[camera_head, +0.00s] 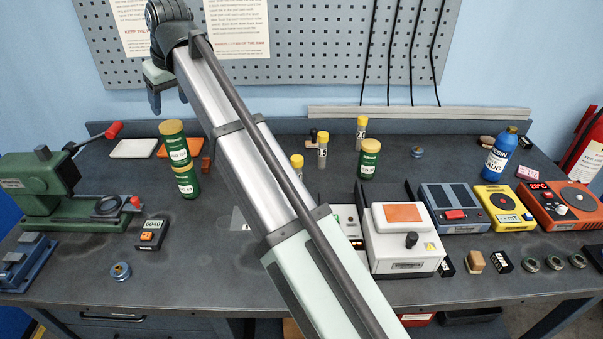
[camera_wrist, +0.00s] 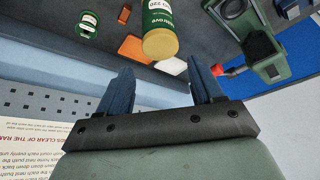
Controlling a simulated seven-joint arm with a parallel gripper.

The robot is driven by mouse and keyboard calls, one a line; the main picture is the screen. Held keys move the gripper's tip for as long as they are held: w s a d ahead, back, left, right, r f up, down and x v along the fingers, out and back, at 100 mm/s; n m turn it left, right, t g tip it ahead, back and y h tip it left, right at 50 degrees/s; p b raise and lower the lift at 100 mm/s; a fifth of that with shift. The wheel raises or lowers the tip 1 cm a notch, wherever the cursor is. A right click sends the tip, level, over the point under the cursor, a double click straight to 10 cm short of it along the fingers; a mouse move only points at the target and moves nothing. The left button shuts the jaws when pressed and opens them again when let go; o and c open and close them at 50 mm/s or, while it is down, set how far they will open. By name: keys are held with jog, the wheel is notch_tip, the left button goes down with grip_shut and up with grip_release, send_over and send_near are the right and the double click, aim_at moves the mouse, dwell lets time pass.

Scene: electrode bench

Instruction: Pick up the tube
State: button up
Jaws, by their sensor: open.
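Three slim clear tubes with yellow caps and dark-marked labels stand upright near the middle of the bench: a back tube (camera_head: 361,132), a middle tube (camera_head: 322,152) and a front-left tube (camera_head: 297,166), partly hidden by my arm. I cannot tell which one is meant. My gripper (camera_head: 168,103) is high at the back left, in front of the pegboard, well away from the tubes. In the wrist view my gripper (camera_wrist: 160,68) has its two dark blue fingers spread, with nothing between them. No slim tube is clearly seen in that view.
Stacked green cans (camera_head: 182,165) with yellow lids stand left of my arm; one more green can (camera_head: 369,160) stands right of the tubes. A green press (camera_head: 60,190) is at far left. A white device (camera_head: 405,245) and several instruments fill the right.

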notch_tip(320, 180, up, 5)
jog(key=m+t+h, duration=1.2)
jog(key=m+h, duration=0.1)
jog(key=m, duration=0.3)
send_over(299, 158)
jog(key=v, duration=0.6)
notch_tip(299, 158, down, 25)
jog(key=shift+w+a+f, duration=0.1)
jog(key=shift+w, duration=0.05)
jog(key=shift+w+f, duration=0.1)
jog(key=shift+w, duration=0.1)
jog(key=shift+x, duration=3.6)
jog(key=shift+c, duration=0.5)
